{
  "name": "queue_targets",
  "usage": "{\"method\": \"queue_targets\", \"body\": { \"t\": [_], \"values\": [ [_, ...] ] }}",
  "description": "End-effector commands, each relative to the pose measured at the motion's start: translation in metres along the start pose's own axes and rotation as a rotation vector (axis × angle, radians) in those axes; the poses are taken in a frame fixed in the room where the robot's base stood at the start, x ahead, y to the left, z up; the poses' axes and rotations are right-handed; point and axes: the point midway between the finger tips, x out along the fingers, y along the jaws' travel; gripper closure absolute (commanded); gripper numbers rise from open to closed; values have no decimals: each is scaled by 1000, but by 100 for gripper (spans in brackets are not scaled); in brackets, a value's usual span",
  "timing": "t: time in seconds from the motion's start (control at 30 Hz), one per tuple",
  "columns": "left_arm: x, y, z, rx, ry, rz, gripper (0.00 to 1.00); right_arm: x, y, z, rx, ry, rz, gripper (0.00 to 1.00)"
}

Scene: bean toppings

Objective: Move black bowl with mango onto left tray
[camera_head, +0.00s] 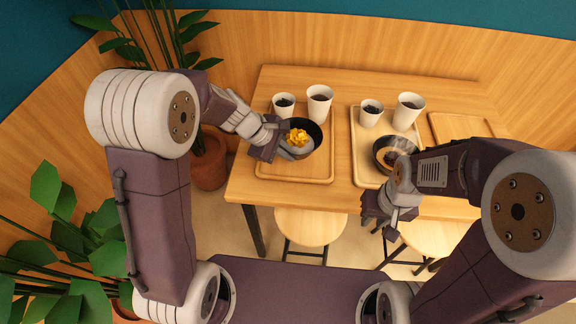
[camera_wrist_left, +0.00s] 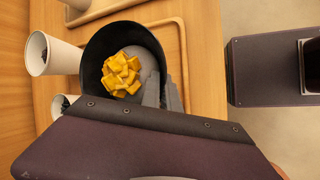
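Whether the bowl touches the tray is hard to tell. My right gripper (camera_head: 379,218) hangs in front of the table, near the right tray (camera_head: 361,165), holding nothing I can see.
Two white cups (camera_head: 283,106) (camera_head: 319,106) stand at the back of the left tray. The right tray bears two more cups (camera_head: 371,113) (camera_head: 407,111) and another dark bowl (camera_head: 381,145). A bare wooden board (camera_head: 459,127) lies at right. Stools (camera_head: 310,226) stand in front.

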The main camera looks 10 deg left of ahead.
Motion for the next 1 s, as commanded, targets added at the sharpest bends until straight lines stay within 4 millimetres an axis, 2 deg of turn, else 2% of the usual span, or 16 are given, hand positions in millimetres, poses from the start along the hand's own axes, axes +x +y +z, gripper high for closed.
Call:
{"method": "queue_targets", "body": {
  "t": [0.1,0.3,0.7,0.8,1.0],
  "values": [
    [3,-2,-2,-1,0,0,100,2,0,0,0,0,0,75],
    [33,-17,-13,-1,-1,-1,100,22,0,2,0,0,0,75],
    [37,-18,-15,0,0,0,100,25,0,2,0,0,0,75],
    [36,-18,-14,-1,0,0,74,23,0,2,0,0,0,75],
    [36,-18,-14,-1,0,0,74,23,0,2,0,0,0,75]
  ]
}}
